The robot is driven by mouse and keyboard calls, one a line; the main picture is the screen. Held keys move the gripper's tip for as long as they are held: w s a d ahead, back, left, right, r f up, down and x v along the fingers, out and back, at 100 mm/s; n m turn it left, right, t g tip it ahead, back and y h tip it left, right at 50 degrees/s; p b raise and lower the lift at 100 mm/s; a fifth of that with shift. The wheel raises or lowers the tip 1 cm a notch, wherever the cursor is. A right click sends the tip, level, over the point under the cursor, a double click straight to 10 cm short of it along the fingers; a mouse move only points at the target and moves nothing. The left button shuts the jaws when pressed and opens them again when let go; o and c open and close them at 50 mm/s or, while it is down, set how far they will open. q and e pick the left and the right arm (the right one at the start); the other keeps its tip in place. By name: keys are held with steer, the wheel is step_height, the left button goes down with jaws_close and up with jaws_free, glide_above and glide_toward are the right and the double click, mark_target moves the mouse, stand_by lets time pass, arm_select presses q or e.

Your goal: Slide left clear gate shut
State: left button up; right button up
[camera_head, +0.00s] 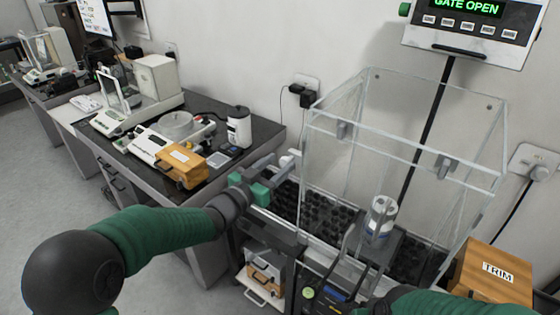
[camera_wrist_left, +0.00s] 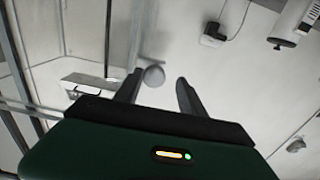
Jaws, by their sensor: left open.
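The clear box (camera_head: 375,125) has see-through walls with pale edges. I cannot make out where its left clear gate starts and ends. A small pale round knob (camera_head: 287,160) is at the box's left side. My left gripper (camera_head: 276,165) is open beside the knob, its fingers pointing at it. In the left wrist view the knob (camera_wrist_left: 153,76) appears between the finger tips, nearer the left finger, with no clear grip on it. My right arm (camera_head: 430,301) enters at the bottom right; its gripper's opening is unclear among dark parts.
A display (camera_head: 467,8) reads GATE OPEN. A white cylinder (camera_head: 381,212) stands inside the box. A wooden TRIM box (camera_head: 492,272) is at right. The left bench holds a white canister (camera_head: 239,127), a wooden box (camera_head: 181,166) and instruments. Floor is free at far left.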

arm_select(q)
steer(key=shift+w+d+r, duration=0.15)
steer(key=shift+w+r, duration=0.05)
steer(key=shift+w, duration=0.15)
steer(key=shift+w+d+f, duration=0.1)
steer(key=shift+w+d, duration=0.1)
steer(key=shift+d, duration=0.4)
steer(key=shift+w+d+f, duration=0.1)
steer(key=shift+w+d, duration=0.05)
steer(key=shift+d, duration=0.4)
steer(key=shift+s+r, duration=0.1)
steer(key=shift+c, duration=0.8)
steer(key=shift+w+a, duration=0.2)
steer(key=shift+a, duration=0.1)
jaws_close()
steer(key=shift+d, duration=0.1)
